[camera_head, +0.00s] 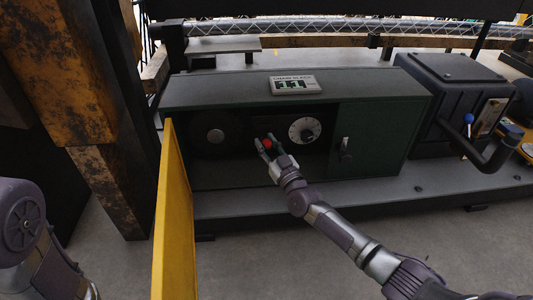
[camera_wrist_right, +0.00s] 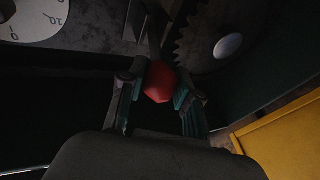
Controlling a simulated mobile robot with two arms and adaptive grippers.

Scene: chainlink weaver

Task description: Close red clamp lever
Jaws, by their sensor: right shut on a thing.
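The red clamp lever shows as a round red knob (camera_head: 267,143) inside the open green cabinet (camera_head: 385,120), just left of the white dial (camera_head: 304,130). In the right wrist view the red knob (camera_wrist_right: 159,82) sits at the end of a dark lever arm that runs up behind it. My right gripper (camera_head: 264,147) reaches into the cabinet. Its two fingers (camera_wrist_right: 160,97) are shut on the red knob, one on each side. The lever's pivot is too dark to make out. My left gripper is out of view; only part of my left arm shows at the lower left.
A yellow door (camera_head: 174,215) stands open at the cabinet's left and also shows in the wrist view (camera_wrist_right: 285,140). A toothed gear (camera_wrist_right: 200,35) is close to the knob's right there. A dark machine with a blue-knobbed lever (camera_head: 468,119) stands right of the cabinet.

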